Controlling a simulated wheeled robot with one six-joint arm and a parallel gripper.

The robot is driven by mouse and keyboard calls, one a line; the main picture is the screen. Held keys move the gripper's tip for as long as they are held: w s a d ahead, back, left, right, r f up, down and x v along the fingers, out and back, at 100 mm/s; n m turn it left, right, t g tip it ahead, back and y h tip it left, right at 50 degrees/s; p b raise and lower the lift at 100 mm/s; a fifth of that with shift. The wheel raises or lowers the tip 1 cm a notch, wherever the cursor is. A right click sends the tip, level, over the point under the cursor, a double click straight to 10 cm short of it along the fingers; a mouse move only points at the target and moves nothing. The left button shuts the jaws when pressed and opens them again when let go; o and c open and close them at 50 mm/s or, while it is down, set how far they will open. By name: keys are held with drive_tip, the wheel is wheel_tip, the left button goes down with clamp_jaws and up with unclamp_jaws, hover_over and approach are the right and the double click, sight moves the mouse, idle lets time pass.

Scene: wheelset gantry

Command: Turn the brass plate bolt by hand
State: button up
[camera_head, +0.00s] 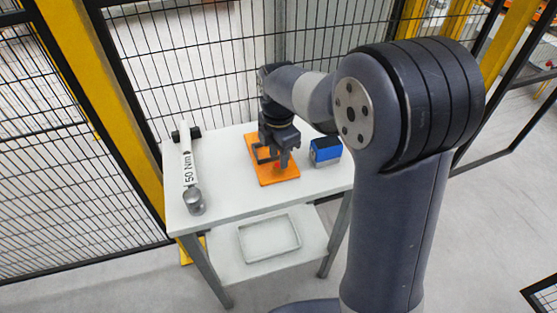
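An orange plate (281,178) lies on the white table in the head view. My gripper (274,158) points down over the plate. Its two dark fingers look spread, with a gap between them, and their tips are low, close to the plate. Whether they touch it I cannot tell. I cannot make out a brass bolt; the fingers and the gripper body cover the middle of the plate.
A blue and black box (325,152) stands just right of the plate. A torque wrench marked 50 Nm (187,165) lies at the table's left. The white table (226,192) has a lower shelf with a grey tray (268,234). A mesh fence with yellow posts stands behind.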

sight(278, 167)
drive_tip(key=shift+f, duration=1.35)
drive_tip(key=shift+c, duration=0.3)
drive_tip(key=c, duration=0.6)
